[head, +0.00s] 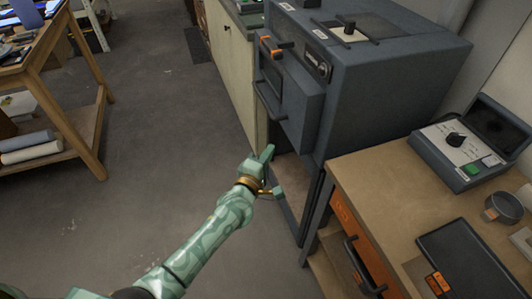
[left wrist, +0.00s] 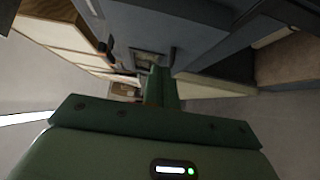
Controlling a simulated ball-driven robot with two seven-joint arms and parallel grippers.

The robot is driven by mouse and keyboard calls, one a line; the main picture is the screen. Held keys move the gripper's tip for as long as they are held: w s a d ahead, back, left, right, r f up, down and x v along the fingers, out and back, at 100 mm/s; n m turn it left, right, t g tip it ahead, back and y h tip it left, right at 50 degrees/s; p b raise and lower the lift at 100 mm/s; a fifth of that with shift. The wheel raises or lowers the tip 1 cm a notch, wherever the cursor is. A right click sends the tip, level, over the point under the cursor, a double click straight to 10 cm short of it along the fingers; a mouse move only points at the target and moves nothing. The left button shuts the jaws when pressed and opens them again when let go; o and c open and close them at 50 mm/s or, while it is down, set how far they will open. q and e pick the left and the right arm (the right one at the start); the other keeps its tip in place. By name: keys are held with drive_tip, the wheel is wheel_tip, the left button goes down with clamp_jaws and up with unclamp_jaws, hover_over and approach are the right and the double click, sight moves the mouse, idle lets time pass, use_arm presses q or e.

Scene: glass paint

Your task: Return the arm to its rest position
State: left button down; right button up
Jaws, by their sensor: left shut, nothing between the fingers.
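My left arm (head: 205,240), pale green with a leaf pattern, reaches in from the bottom left of the head view. Its gripper (head: 267,155) is shut and empty. It is in front of the grey kiln-like cabinet (head: 390,85), below the cabinet's handle and near the gap under its front. I cannot tell whether it touches the cabinet. In the left wrist view the green gripper fingers (left wrist: 160,85) are together, with the dark cabinet front beyond them. My right gripper does not show in either view.
A wooden desk (head: 375,165) with an orange drawer stands at the right, bearing a control box (head: 470,145) and a dark tablet-like plate (head: 465,262). A wooden workbench (head: 75,110) with rolls on its lower shelf stands at the left. The grey floor (head: 160,120) between is clear.

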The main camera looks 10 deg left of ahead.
use_arm(q)
drive_tip(key=s+a+f+m+g+y, duration=0.1)
drive_tip(key=s+a+f+m+g, duration=0.15)
drive_tip(key=s+f+m, duration=0.55)
drive_tip(key=s+a+f+m+g, duration=0.2)
drive_tip(key=s+f+g, duration=0.25)
drive_tip(key=f, duration=0.65)
drive_tip(key=s+a+f+m+g+y, duration=0.1)
drive_tip(key=s+a+f+m+g, duration=0.1)
drive_tip(key=s+f+m, duration=0.6)
drive_tip(key=s+a+f+g, duration=0.2)
drive_tip(key=s+f, duration=0.2)
drive_tip(key=s, duration=0.7)
drive_tip(key=s+a+f+g+y, duration=0.1)
drive_tip(key=s+a+f+g, duration=0.2)
drive_tip(key=s, duration=0.8)
drive_tip(key=s+a+f+m+g+y, duration=0.1)
drive_tip(key=s+f, duration=0.4)
drive_tip(key=s, duration=0.7)
drive_tip(key=shift+a+f+g, duration=0.4)
drive_tip(key=shift+a+g, duration=0.5)
drive_tip(key=shift+a, duration=0.1)
